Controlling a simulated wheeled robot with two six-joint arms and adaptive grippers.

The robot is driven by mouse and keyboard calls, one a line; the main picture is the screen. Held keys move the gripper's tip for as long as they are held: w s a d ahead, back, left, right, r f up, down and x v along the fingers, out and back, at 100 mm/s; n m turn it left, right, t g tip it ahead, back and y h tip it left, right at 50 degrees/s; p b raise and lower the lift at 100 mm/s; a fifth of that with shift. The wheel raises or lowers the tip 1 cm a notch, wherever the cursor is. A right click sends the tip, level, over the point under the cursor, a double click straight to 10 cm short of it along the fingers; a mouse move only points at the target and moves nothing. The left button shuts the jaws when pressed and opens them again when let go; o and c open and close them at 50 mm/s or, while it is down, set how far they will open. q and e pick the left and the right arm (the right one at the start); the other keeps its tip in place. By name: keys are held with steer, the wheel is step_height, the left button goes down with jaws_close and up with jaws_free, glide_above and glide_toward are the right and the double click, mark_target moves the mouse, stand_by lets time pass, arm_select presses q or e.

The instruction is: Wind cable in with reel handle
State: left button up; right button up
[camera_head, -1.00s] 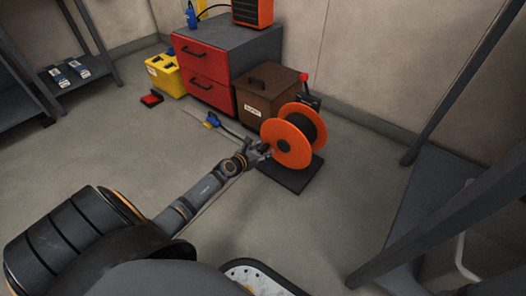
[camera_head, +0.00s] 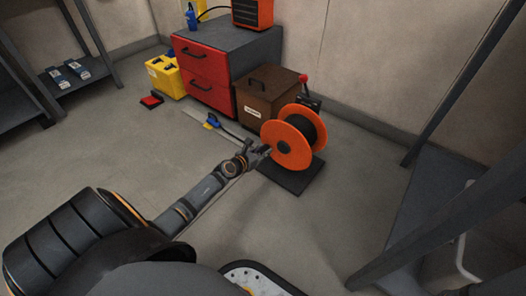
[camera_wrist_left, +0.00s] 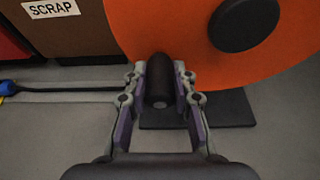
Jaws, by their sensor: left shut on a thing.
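The cable reel (camera_head: 289,146) has orange flanges with dark cable wound between them and stands on a dark base plate (camera_head: 296,181). My left gripper (camera_head: 264,150) is at the near orange flange. In the left wrist view the left gripper (camera_wrist_left: 161,92) is shut on the dark cylindrical reel handle (camera_wrist_left: 159,88), which sticks out from the flange's lower part. The reel's dark hub (camera_wrist_left: 243,24) shows at upper right there. The cable (camera_wrist_left: 70,87) runs left along the floor to a blue plug (camera_wrist_left: 8,88); the plug also shows in the head view (camera_head: 211,121). My right gripper is not in view.
A brown scrap box (camera_head: 262,92) stands right behind the reel. A red-drawer cabinet (camera_head: 208,72), a yellow bin (camera_head: 165,77) and a small red item (camera_head: 151,100) are further back. A dark frame (camera_head: 440,215) stands at right.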

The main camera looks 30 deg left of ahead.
mark_target(286, 164)
arm_select(q)
steer(key=shift+s+d+f+b, duration=0.1)
steer(key=shift+d+f+b, duration=0.55)
steer(key=shift+d+f, duration=0.6)
steer(key=shift+f, duration=0.1)
steer(key=shift+s+d+f, duration=0.1)
steer(key=shift+d+f, duration=0.25)
steer(key=shift+d, duration=0.45)
steer(key=shift+s+d+f, duration=0.1)
steer(key=shift+d+f, duration=0.25)
steer(key=shift+d, duration=0.4)
steer(key=shift+d+p, duration=0.4)
steer(key=shift+d, duration=0.15)
steer(key=shift+d+p, duration=0.3)
steer(key=shift+d, duration=0.9)
